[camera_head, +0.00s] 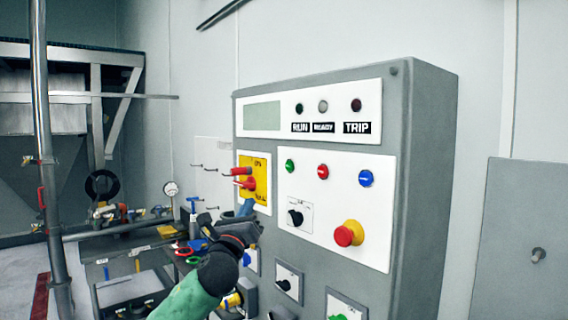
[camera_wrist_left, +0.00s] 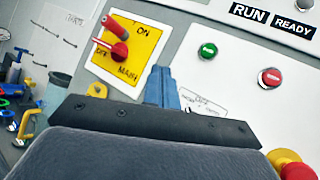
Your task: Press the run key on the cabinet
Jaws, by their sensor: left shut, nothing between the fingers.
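The grey cabinet (camera_head: 425,160) has a white panel with a green button (camera_head: 290,166), a red button (camera_head: 322,172) and a blue button (camera_head: 366,178). The green button also shows in the left wrist view (camera_wrist_left: 207,50), with the red button (camera_wrist_left: 270,77) to its right. The lamps above carry RUN, READY and TRIP labels; the RUN label (camera_head: 300,127) is at the left. My left gripper (camera_head: 247,207) is shut and empty, in front of the cabinet, below and left of the green button. In the left wrist view its blue fingertips (camera_wrist_left: 161,75) are apart from the button. My right gripper is out of view.
A red-handled main switch (camera_head: 250,183) on a yellow plate is left of the buttons. A red and yellow emergency stop (camera_head: 348,233) and a black selector knob (camera_head: 296,217) are below them. A tool bench (camera_head: 130,240) and a pipe (camera_head: 42,120) stand left.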

